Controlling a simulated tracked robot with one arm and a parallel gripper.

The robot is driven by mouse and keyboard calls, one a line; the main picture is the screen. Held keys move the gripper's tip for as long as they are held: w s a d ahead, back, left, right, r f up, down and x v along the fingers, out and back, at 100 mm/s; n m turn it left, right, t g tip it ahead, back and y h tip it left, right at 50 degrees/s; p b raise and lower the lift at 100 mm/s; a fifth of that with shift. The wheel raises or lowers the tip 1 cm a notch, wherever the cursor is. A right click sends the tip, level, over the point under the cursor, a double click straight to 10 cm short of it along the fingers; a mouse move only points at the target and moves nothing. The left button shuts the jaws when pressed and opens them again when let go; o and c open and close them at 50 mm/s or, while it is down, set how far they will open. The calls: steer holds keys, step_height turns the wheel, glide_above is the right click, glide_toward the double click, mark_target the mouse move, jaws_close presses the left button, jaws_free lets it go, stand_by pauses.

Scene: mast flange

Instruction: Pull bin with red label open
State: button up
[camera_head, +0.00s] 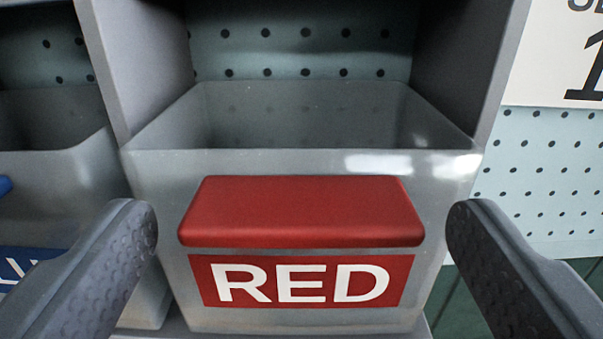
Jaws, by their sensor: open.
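The bin with the red label (300,162) is a translucent grey, open-topped box sitting in a grey shelf slot. Its front carries a red handle (302,212) and, below it, a red label (302,280) reading "RED". My gripper (302,225) is open, with one dark textured finger on each side of the handle, left and right. The fingers are apart from the handle, with a clear gap on both sides. The inside of the bin looks empty as far as I can see.
A neighbouring bin (60,180) with a blue label stands at the left, partly behind my left finger. Grey shelf walls (140,65) flank the red bin. A perforated panel (545,180) and a white sign (555,50) are at the right.

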steer(key=shift+w+r, duration=0.1)
steer(key=shift+w, duration=0.5)
